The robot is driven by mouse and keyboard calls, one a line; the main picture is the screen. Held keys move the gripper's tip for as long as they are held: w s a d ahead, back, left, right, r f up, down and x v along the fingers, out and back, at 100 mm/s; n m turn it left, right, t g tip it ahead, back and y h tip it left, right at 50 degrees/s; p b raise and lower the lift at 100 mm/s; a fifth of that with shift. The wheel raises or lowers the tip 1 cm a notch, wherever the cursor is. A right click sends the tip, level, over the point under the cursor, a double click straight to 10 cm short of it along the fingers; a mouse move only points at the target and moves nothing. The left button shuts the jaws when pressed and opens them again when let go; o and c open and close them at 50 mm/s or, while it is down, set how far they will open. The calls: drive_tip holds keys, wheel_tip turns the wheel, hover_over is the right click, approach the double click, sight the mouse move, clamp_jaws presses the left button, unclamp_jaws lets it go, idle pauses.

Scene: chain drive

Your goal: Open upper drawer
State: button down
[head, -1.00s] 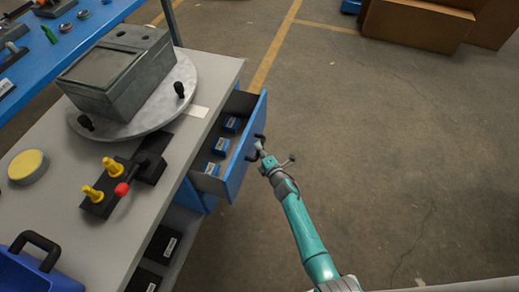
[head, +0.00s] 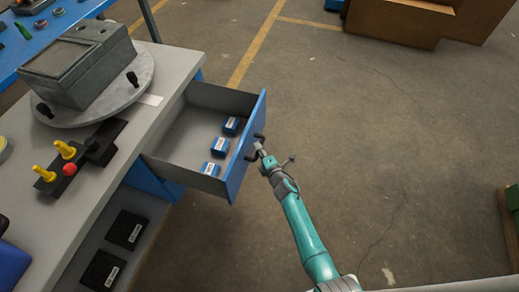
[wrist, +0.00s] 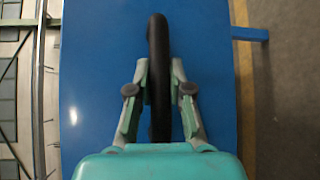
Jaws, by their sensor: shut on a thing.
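The upper drawer (head: 195,140) stands pulled out far from the workbench, with its blue front (head: 246,150) facing right. Three small blue boxes with white labels (head: 219,146) lie inside it near the front. My gripper (head: 259,149) is at the drawer's black handle. In the wrist view, the black handle (wrist: 159,75) runs upright between the two fingers of my gripper (wrist: 159,100), which are shut on it. The blue drawer front (wrist: 95,85) fills most of the view behind.
The grey bench top (head: 95,180) carries a grey metal box on a round turntable (head: 125,90) and a fixture with yellow knobs and a red one (head: 70,169). Black boxes (head: 125,229) sit on a lower shelf.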

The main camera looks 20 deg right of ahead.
drive_tip(key=c, duration=1.1)
unclamp_jaws()
drive_tip(key=shift+o, duration=0.2)
drive_tip(key=s+d+r, duration=0.1)
drive_tip(key=s, duration=1)
drive_tip(key=shift+s+d+r, duration=0.3)
drive_tip(key=shift+s+d, duration=0.05)
drive_tip(key=shift+s, duration=0.05)
